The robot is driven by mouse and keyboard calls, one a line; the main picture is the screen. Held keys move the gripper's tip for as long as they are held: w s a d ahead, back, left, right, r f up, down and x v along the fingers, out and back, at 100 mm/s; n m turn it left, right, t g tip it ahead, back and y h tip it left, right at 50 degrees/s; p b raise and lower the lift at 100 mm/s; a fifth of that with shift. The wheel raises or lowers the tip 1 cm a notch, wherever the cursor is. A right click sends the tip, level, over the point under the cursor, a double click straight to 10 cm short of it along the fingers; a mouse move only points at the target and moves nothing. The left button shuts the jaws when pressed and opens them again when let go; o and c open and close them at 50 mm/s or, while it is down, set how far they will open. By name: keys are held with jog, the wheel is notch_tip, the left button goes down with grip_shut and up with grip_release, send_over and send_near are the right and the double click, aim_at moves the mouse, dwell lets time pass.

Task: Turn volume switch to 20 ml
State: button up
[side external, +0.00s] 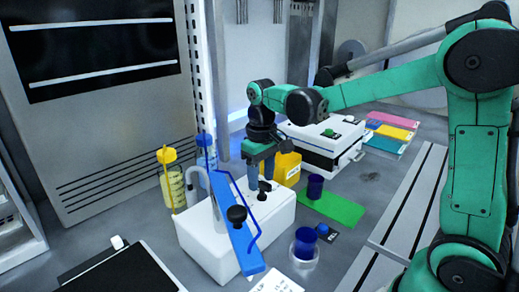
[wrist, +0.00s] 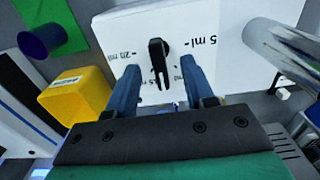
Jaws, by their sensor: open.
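The volume switch is a black knob (wrist: 158,48) on a white panel (wrist: 225,50) in the wrist view. Its narrow pointer end faces down the picture, toward a label partly hidden by my gripper. My gripper (wrist: 160,66) is open, with one blue finger on each side of the pointer and visible gaps. In the side view, my gripper (side external: 261,180) hangs just above the switch (side external: 264,190) on the white device (side external: 200,240).
A yellow container (side external: 288,168) is behind. A blue cup (side external: 315,186) is on a green mat (side external: 335,208). A yellow-capped bottle (side external: 172,185) stands left.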

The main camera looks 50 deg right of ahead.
jog(key=shift+f, duration=0.25)
jog(key=shift+c, duration=0.2)
grip_shut()
jog(key=m, duration=0.4)
jog(key=shift+m, duration=0.3)
jog(key=m, duration=0.4)
dwell(0.4)
